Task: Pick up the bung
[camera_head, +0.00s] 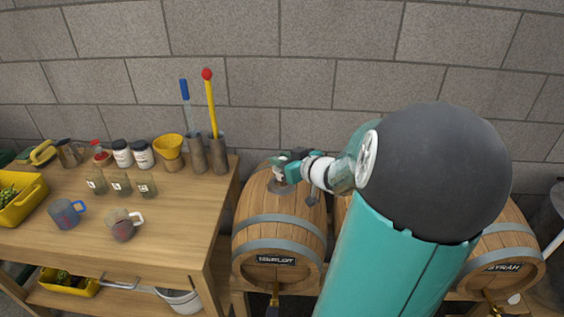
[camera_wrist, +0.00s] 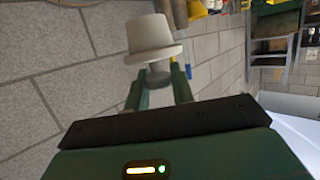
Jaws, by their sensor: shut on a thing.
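The bung (camera_wrist: 152,36) is a pale grey-white stopper with a wide flange and a narrower stem. In the wrist view my gripper (camera_wrist: 158,75) is shut on it, with the two green fingers on either side of the stem. In the head view my gripper (camera_head: 283,166) is over the top of the left barrel (camera_head: 258,233), and the bung shows only as a small pale shape at the fingers. Whether the bung is clear of the barrel top cannot be told from the head view.
A wooden workbench (camera_head: 185,218) stands at left with mugs, jars, a yellow funnel (camera_head: 169,148) and tall tools in metal holders (camera_head: 218,156). Another barrel (camera_head: 510,245) is at right, partly behind my arm. A block wall (camera_head: 300,85) closes the back.

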